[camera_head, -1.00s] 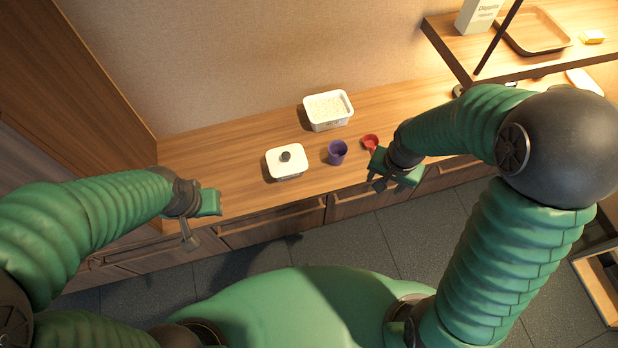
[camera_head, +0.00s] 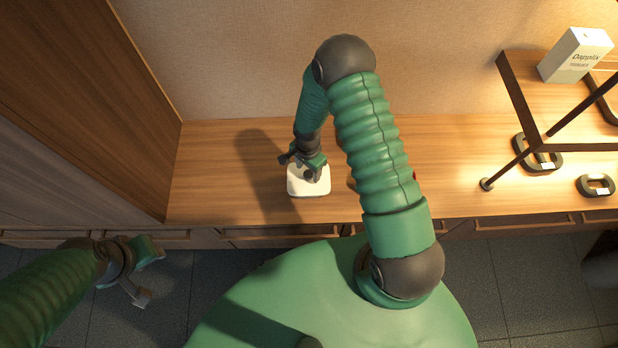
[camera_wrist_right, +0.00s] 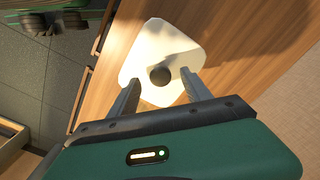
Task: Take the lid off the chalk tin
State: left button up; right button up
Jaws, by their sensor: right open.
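The chalk tin shows as a white, rounded-square lid (camera_head: 310,188) on the wooden counter in the head view, partly hidden under my right gripper (camera_head: 306,166). In the right wrist view the white lid (camera_wrist_right: 150,38) has a dark round knob (camera_wrist_right: 160,75) at its middle. The tin's body is hidden below the lid. My right gripper (camera_wrist_right: 162,82) is open, its two fingers pointing at the lid on either side of the knob; whether they touch it I cannot tell. My left gripper (camera_head: 140,272) hangs in front of the counter edge at lower left, away from the tin; its jaw state is unclear.
The wooden counter (camera_head: 215,185) is clear left of the tin. A tall cabinet (camera_head: 90,90) bounds the left. A raised shelf with a white box (camera_head: 575,55) stands at the right, with a dark handled weight (camera_head: 538,152) below it. My right arm hides the counter's middle.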

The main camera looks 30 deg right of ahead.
aim_at(308, 173)
jog(key=f, duration=0.3)
jog(key=shift+a, duration=0.4)
jog(key=shift+w+d+f, duration=0.15)
jog(key=shift+f, duration=0.2)
jog(key=shift+d+f, duration=0.1)
jog(key=shift+d, duration=0.7)
jog(key=shift+c, duration=1.2)
jog(key=shift+s, duration=0.2)
jog(key=shift+c, duration=1.3)
pick_arm(q)
jog(key=shift+a+f, duration=0.35)
pick_arm(e)
jog(key=shift+w+a, duration=0.1)
jog(key=shift+a, duration=0.35)
grip_shut()
